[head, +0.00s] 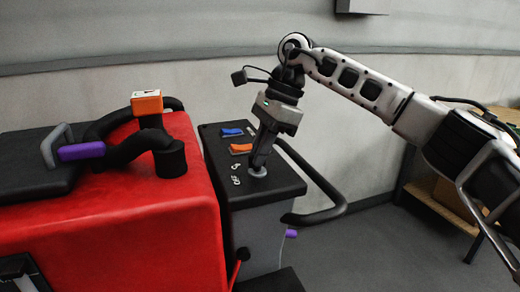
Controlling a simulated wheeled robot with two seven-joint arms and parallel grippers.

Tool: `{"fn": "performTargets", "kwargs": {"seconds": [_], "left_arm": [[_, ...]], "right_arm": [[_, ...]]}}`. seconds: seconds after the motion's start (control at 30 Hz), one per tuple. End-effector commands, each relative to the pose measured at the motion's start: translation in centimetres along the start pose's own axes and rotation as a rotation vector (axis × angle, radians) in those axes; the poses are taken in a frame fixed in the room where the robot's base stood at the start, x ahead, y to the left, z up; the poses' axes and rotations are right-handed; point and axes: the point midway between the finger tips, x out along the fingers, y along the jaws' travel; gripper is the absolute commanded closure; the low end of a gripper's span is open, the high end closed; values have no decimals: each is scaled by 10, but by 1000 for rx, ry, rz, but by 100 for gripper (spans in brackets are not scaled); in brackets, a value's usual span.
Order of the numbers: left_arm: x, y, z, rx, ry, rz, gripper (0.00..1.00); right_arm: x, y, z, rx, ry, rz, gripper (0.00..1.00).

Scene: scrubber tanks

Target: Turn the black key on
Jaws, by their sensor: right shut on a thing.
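My right gripper (259,166) comes down from the upper right onto the dark top panel (283,189) of the grey scrubber unit. Its fingers are shut on the black key, right above a small round grey lock base (257,172) on the panel. The key itself is mostly hidden between the fingers, so its turn angle cannot be told. White on and off marks (236,181) are printed to the left of the lock. My left gripper is not in view.
A blue switch (232,132) and an orange switch (241,148) sit on the panel behind the key. A black handlebar (322,208) curves off its right side. A red scrubber tank (130,225) stands close on the left. Floor to the right is open before a wooden shelf (440,205).

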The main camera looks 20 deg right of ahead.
Motion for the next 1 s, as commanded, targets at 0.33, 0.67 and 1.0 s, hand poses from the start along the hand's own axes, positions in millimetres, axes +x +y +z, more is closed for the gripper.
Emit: {"fn": "performTargets", "kwargs": {"seconds": [0.33,0.67,1.0], "left_arm": [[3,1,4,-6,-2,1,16],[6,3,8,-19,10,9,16],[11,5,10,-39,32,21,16]], "right_arm": [[1,1,0,86,-2,-37,100],[2,2,0,333,-2,-141,100],[2,4,1,627,-1,-264,100]]}}
